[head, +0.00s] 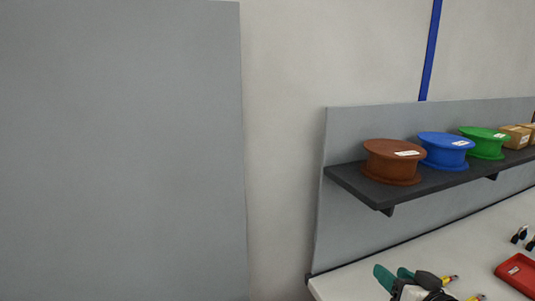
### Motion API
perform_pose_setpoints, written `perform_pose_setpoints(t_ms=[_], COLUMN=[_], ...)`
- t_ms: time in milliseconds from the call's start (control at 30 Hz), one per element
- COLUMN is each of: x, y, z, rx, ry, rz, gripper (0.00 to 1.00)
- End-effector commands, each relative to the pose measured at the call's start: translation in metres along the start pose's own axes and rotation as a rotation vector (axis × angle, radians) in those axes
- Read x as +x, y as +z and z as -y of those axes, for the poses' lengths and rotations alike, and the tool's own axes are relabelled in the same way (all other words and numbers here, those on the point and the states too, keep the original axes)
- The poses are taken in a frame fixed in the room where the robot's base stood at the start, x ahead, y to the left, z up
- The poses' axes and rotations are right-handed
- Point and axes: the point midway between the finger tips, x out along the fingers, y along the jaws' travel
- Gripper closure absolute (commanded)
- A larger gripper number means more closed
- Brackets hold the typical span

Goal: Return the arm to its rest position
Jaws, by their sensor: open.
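My gripper does not show clearly in the head view, and I cannot tell its pose from here. A teal, black and white item (414,287) is at the bottom edge, over the near left part of the pale worktop (345,287). It is cut off by the picture edge, and I cannot tell what it is.
A dark shelf (350,182) holds a brown spool (392,165), a blue spool (444,152), a green spool (484,145) and cardboard boxes (516,137). A red tray (515,274) lies on the worktop at right. A grey panel (120,150) fills the left.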

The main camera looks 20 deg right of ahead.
Motion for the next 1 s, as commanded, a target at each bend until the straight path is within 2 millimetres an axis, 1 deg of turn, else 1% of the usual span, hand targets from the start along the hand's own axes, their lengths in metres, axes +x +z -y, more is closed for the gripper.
perform_pose_setpoints(t_ms=[33,67,100,200,300,400,533,567,600,733,867,967,1000], x=[-0.006,-0.01,-0.018,-0.039,-0.063,-0.088,-0.122,-0.125,-0.122,-0.124,-0.129,-0.134,-0.136], y=[0.036,0.055,0.08,0.133,0.175,0.209,0.245,0.256,0.269,0.3,0.339,0.375,0.39], z=[0.008,0.013,0.018,0.027,0.032,0.035,0.037,0.034,0.028,0.015,-0.001,-0.016,-0.022], rx=[-0.04,-0.065,-0.097,-0.17,-0.23,-0.285,-0.347,-0.355,-0.351,-0.348,-0.346,-0.345,-0.344], ry=[-0.001,-0.001,0.001,0.001,0.002,0.001,0.001,0.004,0.011,0.025,0.042,0.057,0.063], rz=[0.103,0.163,0.239,0.409,0.552,0.676,0.822,0.845,0.852,0.899,0.958,1.013,1.038], gripper=[0.47,0.47,0.47,0.47,0.47,0.47,0.47,0.47,0.47,0.47,0.47,0.47,0.47])
